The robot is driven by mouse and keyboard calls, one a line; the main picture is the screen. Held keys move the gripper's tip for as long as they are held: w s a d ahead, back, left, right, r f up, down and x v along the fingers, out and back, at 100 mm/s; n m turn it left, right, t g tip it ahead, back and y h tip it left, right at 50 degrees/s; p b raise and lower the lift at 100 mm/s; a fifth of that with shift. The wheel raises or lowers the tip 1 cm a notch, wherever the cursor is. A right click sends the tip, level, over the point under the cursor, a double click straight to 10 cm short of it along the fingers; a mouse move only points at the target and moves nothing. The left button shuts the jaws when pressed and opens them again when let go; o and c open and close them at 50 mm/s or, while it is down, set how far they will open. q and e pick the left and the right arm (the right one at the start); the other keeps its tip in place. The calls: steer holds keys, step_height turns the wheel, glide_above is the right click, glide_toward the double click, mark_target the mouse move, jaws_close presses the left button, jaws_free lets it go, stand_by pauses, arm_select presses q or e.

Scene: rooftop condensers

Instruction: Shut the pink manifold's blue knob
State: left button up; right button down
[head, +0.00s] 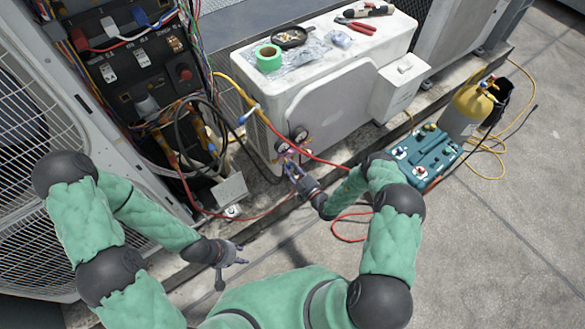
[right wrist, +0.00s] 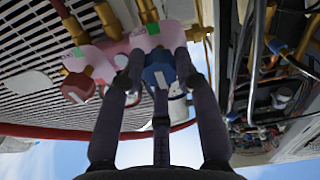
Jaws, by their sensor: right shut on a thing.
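The pink manifold (right wrist: 120,48) fills the top of the right wrist view, with brass fittings above it. Its blue knob (right wrist: 158,72) sits between the fingers of my right gripper (right wrist: 158,62), which is shut on it. A dark red knob (right wrist: 78,86) is on the manifold to the left, clear of the fingers. My left gripper (head: 238,256) is open and empty, low and left, away from the manifold.
A white condenser (head: 325,105) stands behind the manifold, with tape and tools on top. An open electrical panel (head: 130,75) with loose wires is at left. Red and black hoses cross near my right gripper. A teal case (head: 425,155) and yellow cylinder (head: 468,105) stand right.

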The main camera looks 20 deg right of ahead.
steer(key=shift+s+a+r, duration=0.1)
steer(key=shift+a+r, duration=0.1)
steer(key=shift+a, duration=0.15)
steer(key=c, duration=0.9)
jaws_free()
steer(key=shift+r, duration=0.1)
steer(key=shift+d, duration=0.15)
steer(key=v, duration=1.2)
